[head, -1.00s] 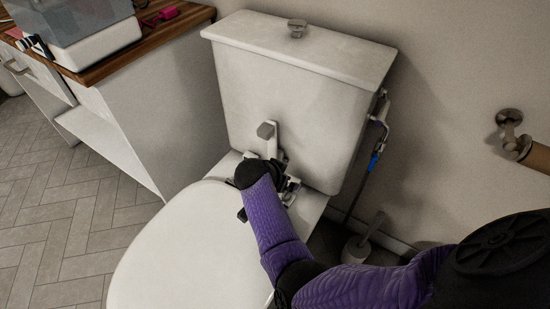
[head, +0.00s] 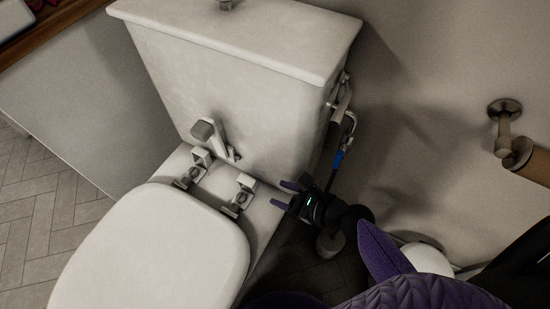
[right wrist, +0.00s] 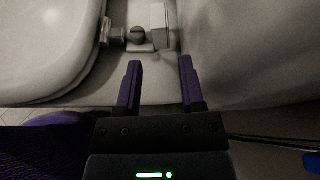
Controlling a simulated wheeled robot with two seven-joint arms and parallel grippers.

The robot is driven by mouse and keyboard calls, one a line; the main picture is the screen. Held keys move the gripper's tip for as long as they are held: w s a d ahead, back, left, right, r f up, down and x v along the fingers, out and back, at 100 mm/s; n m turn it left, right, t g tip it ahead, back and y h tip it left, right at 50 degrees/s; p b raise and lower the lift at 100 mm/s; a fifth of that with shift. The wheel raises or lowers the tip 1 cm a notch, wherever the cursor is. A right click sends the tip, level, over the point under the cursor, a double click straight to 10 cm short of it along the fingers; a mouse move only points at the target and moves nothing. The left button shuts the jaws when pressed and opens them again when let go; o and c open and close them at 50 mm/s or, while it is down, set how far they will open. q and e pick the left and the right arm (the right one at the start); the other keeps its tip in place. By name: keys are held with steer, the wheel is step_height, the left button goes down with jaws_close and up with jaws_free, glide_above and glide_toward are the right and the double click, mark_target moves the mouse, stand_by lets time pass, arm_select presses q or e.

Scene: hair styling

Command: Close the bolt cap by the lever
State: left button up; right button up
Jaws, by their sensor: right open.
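The flush lever (head: 205,131) has a grey knob and sits low on the front of the white toilet tank. Just below it, the bolt cap by the lever (head: 201,155) is a small pale block standing up behind its metal seat hinge. The other bolt cap (head: 246,181), to the right, looks raised as well. In the right wrist view a pale raised cap (right wrist: 161,22) stands beside a dark bolt head and a metal hinge. My right gripper (head: 284,195) is open and empty, to the right of the right-hand cap and apart from it. My left gripper is out of view.
The closed white seat lid (head: 150,255) lies in front of the hinges. The tank (head: 240,75) rises behind them. A water pipe with a blue handle (head: 337,162) runs at the tank's right side. A paper holder (head: 507,130) is on the right wall.

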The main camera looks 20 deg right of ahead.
mark_target(251, 183)
steer(key=shift+w+f, duration=0.1)
steer(key=b+x, duration=0.4)
steer(key=x, duration=0.4)
steer(key=shift+w+a+f, duration=0.15)
steer(key=shift+w+a, duration=0.05)
steer(key=shift+a, duration=0.15)
steer(key=shift+w+a, duration=0.15)
steer(key=shift+w, duration=0.05)
steer(key=shift+w+a, duration=0.1)
steer(key=shift+w, duration=0.1)
jaws_close()
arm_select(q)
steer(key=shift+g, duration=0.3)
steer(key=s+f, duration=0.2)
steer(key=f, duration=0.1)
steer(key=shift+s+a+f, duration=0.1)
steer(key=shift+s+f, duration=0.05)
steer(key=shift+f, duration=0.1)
